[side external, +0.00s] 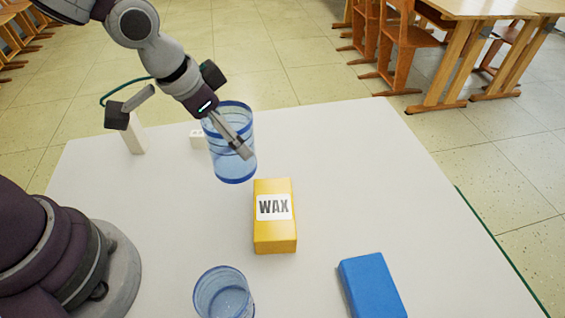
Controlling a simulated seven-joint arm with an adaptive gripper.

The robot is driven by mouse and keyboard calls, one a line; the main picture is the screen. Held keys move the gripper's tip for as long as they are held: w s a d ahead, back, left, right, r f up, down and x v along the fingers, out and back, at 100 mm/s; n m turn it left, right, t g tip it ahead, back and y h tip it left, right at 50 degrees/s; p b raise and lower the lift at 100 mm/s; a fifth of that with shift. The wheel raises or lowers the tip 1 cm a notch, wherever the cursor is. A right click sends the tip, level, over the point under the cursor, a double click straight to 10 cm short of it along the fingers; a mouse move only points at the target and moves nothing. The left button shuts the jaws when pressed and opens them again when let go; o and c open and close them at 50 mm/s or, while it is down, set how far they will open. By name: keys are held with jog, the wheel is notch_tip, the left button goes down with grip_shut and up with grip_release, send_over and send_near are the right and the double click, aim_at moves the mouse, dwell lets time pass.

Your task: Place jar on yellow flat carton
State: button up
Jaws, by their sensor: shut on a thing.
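A clear blue jar (231,168) is upright in my gripper (241,147), which is shut on it. A finger shows across the front of the jar; the other side of the grasp is hard to make out. The jar appears raised above the table, just behind and left of the yellow flat carton (274,240). The carton lies flat, carries a white WAX label, and its top is bare. I cannot tell the exact gap between jar and carton.
A second blue jar (222,295) stands at the front. A blue box (371,286) lies at front right. The white table (370,170) is clear on the right.

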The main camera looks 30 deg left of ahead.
jog(key=s+d+r+m, duration=0.1)
jog(key=d+r+m, duration=0.1)
jog(key=d+r, duration=0.4)
send_over(274, 206)
jog(key=shift+h, duration=0.4)
notch_tip(274, 206, down, 8)
jog(key=shift+f, duration=0.2)
jog(key=o, duration=1.2)
jog(key=shift+f, duration=0.1)
jog(key=shift+c, duration=0.2)
